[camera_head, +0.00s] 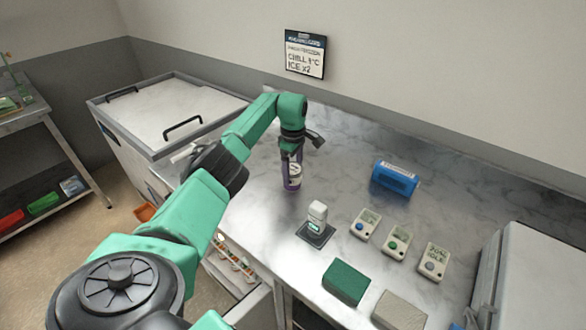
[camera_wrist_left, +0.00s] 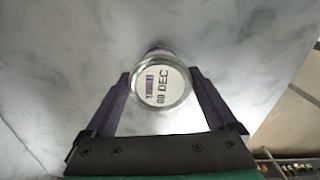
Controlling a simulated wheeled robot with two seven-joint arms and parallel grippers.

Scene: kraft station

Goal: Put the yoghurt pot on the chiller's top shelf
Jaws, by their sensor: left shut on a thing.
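The yoghurt pot (camera_head: 292,183) is a small round pot with a pale label and purple on it, upright at the marble worktop near its back left. In the left wrist view the pot (camera_wrist_left: 162,88) shows its round white lid, printed "09 DEC" beside a purple patch. My left gripper (camera_head: 291,171) points down with its fingers on either side of the pot, shut on it. I cannot tell whether the pot's base touches the worktop. No chiller shelf shows clearly; a pale cabinet (camera_head: 545,275) stands at the right edge. My right gripper is out of view.
A lidded chest (camera_head: 170,110) is at the left.

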